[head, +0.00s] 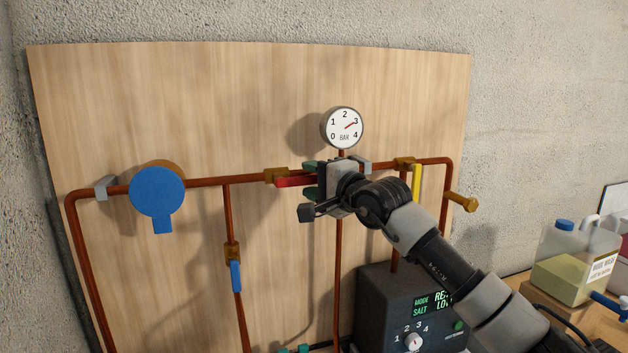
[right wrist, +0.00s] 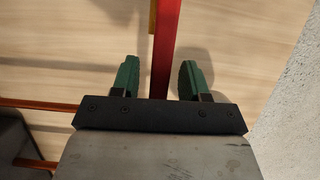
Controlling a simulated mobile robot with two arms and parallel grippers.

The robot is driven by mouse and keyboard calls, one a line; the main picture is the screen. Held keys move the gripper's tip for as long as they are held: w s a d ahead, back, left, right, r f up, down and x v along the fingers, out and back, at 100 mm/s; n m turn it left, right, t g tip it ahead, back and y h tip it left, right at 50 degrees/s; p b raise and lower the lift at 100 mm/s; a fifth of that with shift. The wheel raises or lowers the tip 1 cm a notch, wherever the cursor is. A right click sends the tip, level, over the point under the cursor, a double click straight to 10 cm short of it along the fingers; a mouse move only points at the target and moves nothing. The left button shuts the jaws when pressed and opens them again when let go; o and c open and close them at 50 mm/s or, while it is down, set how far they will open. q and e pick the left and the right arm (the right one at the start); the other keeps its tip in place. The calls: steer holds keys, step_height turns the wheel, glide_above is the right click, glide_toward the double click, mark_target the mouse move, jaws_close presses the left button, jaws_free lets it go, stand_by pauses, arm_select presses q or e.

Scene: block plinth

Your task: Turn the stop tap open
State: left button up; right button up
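A red lever (head: 290,182) sits with its brass valve body (head: 276,175) on the horizontal copper pipe and lies level along it. My right gripper (head: 310,180) is at this lever, with its green fingers above and below it. In the right wrist view the red lever (right wrist: 165,50) runs between the two green fingers (right wrist: 158,80), with a gap on each side. The gripper is open. Two small green pieces at the bottom edge of the head view look like my left gripper's fingertips (head: 293,350); most of it is cut off.
A yellow lever (head: 416,182) hangs down to the right and a blue lever (head: 236,275) lower left. A round blue cover (head: 157,192) is at left. A gauge (head: 343,128) reads about 3. A dark control box (head: 375,290) stands below; jugs (head: 562,243) are at right.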

steer(key=shift+s+d, duration=0.2)
steer(key=shift+d, duration=0.05)
steer(key=b+v, duration=0.5)
steer(key=v, duration=0.5)
steer(key=shift+s+r, duration=0.1)
